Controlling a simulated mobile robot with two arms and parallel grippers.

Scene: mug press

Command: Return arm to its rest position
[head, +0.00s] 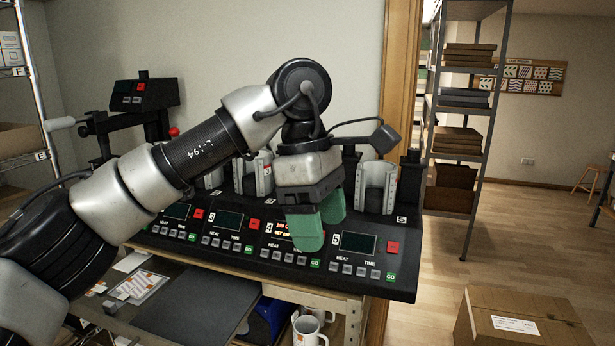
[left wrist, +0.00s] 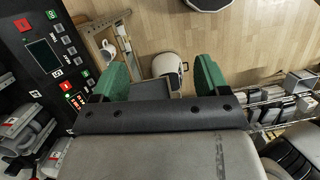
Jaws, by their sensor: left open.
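My left arm reaches in from the left of the head view, across the front of the mug press machine (head: 230,262). My left gripper (head: 321,219) has green fingers and points down in front of the machine's control panel, near stations 4 and 5. In the left wrist view the two green fingers of the gripper (left wrist: 160,82) stand apart with nothing between them. The arm and gripper hide part of the panel and some of the mug holders. My right gripper is in neither view.
An open holder (head: 376,187) stands behind station 5. White mugs (head: 309,326) sit on a shelf below the machine. A cardboard box (head: 520,318) lies on the floor at the right. A metal rack (head: 459,130) stands behind. The floor between is clear.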

